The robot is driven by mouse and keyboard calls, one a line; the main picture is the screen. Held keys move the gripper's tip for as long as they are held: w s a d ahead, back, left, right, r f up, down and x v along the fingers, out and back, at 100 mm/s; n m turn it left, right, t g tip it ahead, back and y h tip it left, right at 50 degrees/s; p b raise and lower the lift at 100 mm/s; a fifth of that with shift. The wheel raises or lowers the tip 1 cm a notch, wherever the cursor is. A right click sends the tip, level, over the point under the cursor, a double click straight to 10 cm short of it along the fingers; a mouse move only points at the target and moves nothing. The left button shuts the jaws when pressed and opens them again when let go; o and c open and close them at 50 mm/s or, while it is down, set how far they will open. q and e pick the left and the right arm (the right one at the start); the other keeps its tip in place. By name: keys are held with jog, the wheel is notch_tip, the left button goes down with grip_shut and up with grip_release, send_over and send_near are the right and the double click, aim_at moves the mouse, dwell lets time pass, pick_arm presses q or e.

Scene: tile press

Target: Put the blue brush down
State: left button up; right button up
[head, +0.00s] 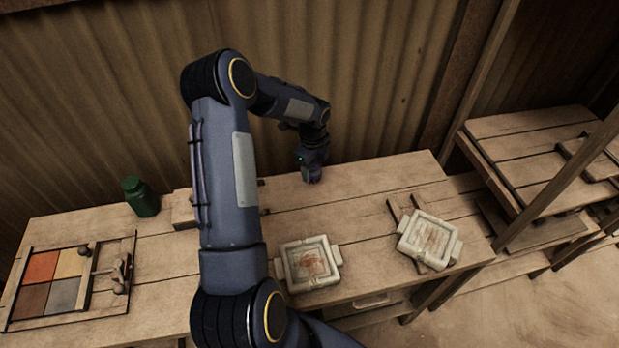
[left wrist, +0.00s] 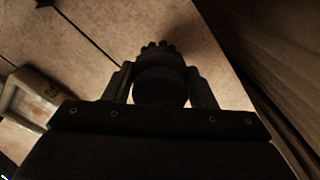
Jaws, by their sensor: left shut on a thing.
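My left gripper (head: 312,177) reaches down over the back part of the wooden table (head: 370,180), near the corrugated wall. In the left wrist view, its two fingers stand on either side of a dark, rounded thing with a bristly end, the blue brush (left wrist: 160,82). The gripper is shut on it. The brush looks almost black in the shade there, with a faint blue tint. In the head view I cannot make out the brush at the gripper. Whether its bristles touch the table I cannot tell. My right gripper is not in view.
Two pale square moulds with reddish-stained insides (head: 311,263) (head: 429,240) are at the table's front, the right one on wooden strips. A green jar (head: 140,197) and a tray of coloured squares (head: 42,267) are at left. Bare table surrounds the gripper.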

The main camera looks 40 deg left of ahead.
pick_arm(q)
jog(key=shift+w+a+f, duration=0.15)
jog(key=shift+a+f, duration=0.25)
jog(key=shift+f, duration=0.05)
jog(key=shift+w+a+f+b, duration=0.15)
jog(key=shift+f+b, duration=0.45)
jog(key=shift+f, duration=0.35)
jog(key=shift+s+a+f+b, duration=0.15)
jog(key=shift+f+b, duration=0.4)
jog(key=shift+f, duration=0.35)
jog(key=shift+w, duration=0.1)
jog(key=shift+f, duration=0.25)
jog(key=o, duration=0.9)
jog(key=shift+o, duration=0.2)
jog(key=shift+r, duration=0.2)
